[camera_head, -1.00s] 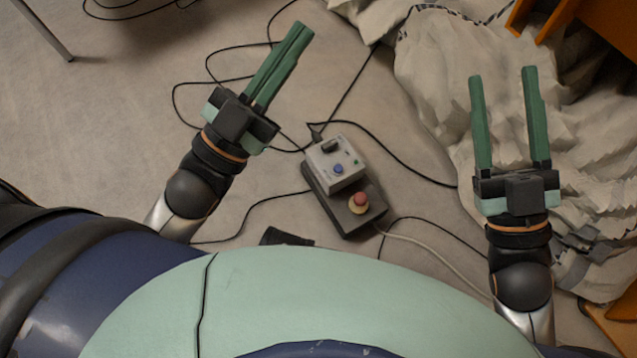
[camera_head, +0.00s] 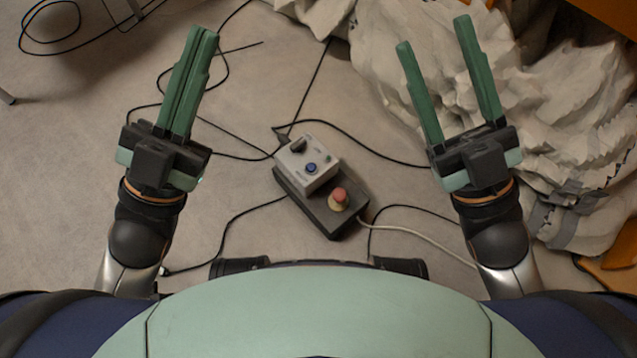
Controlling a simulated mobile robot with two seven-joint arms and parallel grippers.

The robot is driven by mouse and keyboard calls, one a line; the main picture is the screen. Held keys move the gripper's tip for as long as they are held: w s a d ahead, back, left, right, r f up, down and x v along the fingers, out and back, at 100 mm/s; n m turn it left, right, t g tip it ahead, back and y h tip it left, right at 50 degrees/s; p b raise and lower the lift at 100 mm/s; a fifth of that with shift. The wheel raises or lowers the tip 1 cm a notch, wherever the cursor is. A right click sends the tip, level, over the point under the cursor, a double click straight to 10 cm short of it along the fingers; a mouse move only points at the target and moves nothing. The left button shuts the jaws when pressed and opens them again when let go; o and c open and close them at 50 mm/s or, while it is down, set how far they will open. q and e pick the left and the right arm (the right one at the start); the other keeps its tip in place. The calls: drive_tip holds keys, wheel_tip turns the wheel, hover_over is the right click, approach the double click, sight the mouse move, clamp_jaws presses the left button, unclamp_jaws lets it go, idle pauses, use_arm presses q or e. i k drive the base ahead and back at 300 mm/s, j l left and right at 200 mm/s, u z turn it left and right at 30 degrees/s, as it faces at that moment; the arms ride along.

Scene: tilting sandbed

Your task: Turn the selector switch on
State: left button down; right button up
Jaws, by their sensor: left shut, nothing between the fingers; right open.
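The control box (camera_head: 325,217) lies on the floor between my two grippers, with a light grey panel (camera_head: 317,180) on its upper part. The panel bears a black selector switch (camera_head: 298,146) near its far left corner and a blue button (camera_head: 311,168). A red knob (camera_head: 340,195) on a yellowish base sits on the dark lower part. My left gripper (camera_head: 204,30) is shut and empty, to the left of the box and apart from it. My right gripper (camera_head: 433,32) is open and empty, to the right of the box. The switch's exact setting is too small to tell.
Black cables (camera_head: 375,143) run across the floor around the box, and a pale cable (camera_head: 425,238) leaves it to the right. A crumpled grey-white mass (camera_head: 560,100) fills the upper right. Orange parts (camera_head: 610,275) show at the right edge.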

sight(297, 146)
drive_tip(key=k, duration=0.25)
drive_tip(key=k+u, duration=0.4)
drive_tip(key=u, duration=1.55)
drive_tip(key=l+u, duration=0.15)
drive_tip(key=u, duration=0.3)
drive_tip(key=l+u, duration=0.15)
drive_tip(key=u, duration=0.3)
drive_tip(key=k+l, duration=0.15)
drive_tip(key=l, duration=0.2)
drive_tip(key=k+l, duration=0.2)
drive_tip(key=l, duration=0.15)
drive_tip(key=k+l, duration=0.15)
drive_tip(key=l, duration=0.2)
drive_tip(key=k+l, duration=0.2)
drive_tip(key=l, duration=0.2)
drive_tip(key=k+l, duration=0.15)
drive_tip(key=l, duration=0.2)
